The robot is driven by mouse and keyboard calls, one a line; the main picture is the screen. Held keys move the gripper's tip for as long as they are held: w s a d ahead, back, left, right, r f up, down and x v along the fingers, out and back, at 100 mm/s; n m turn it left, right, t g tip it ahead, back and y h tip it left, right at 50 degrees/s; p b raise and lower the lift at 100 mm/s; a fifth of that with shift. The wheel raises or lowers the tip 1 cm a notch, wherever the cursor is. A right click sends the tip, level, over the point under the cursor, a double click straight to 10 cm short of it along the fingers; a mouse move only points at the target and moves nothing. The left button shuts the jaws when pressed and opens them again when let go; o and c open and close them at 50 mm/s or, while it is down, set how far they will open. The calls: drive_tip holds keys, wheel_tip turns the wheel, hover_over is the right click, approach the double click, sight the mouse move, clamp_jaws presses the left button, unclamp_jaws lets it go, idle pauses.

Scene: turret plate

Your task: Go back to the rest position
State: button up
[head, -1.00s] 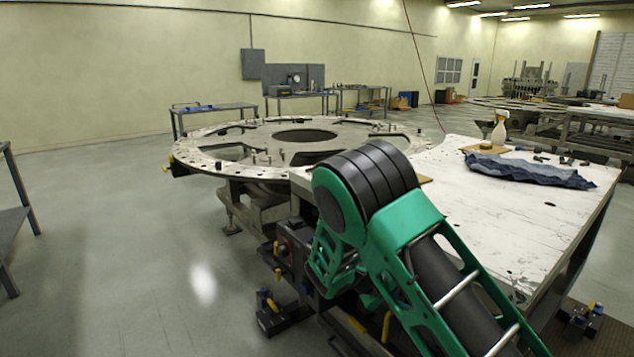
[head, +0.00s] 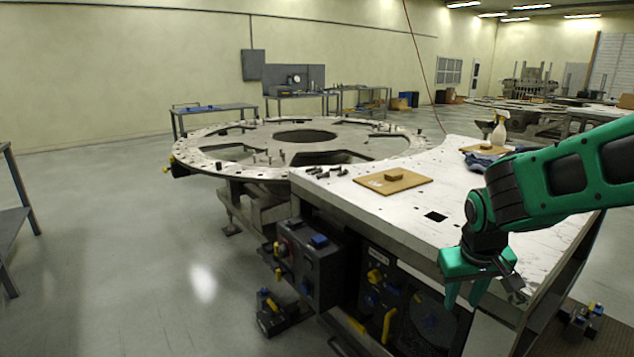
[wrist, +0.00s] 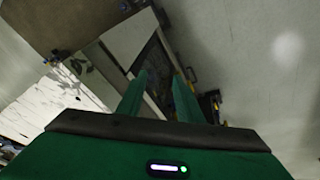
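My green gripper (head: 464,298) points down in front of the near edge of the white worktable (head: 455,205), at the right of the head view. Its two fingers stand apart with nothing between them. In the wrist view the gripper (wrist: 160,85) also shows two separate green fingers, with the table's side and the floor beyond. My arm reaches in from the right edge of the head view and hides part of the table's right side.
The round turret plate (head: 222,135) stands behind left. The left floor (head: 130,250) is clear.

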drive_tip(key=s+a+r+t+y, duration=0.15)
drive_tip(key=s+r, duration=0.25)
drive_tip(key=s, duration=0.4)
drive_tip(key=s+d+m+g, duration=0.2)
drive_tip(key=s+d+m, duration=0.1)
drive_tip(key=s+d, duration=0.3)
drive_tip(key=s+d+f+m+g, duration=0.1)
drive_tip(key=s+d, duration=0.4)
drive_tip(key=s, duration=0.5)
drive_tip(key=shift+d+f+m+g, duration=0.35)
drive_tip(key=shift+m+g, duration=0.5)
drive_tip(key=shift+m, duration=0.35)
drive_tip(key=shift+w+f, duration=0.2)
drive_tip(key=shift+w, duration=0.35)
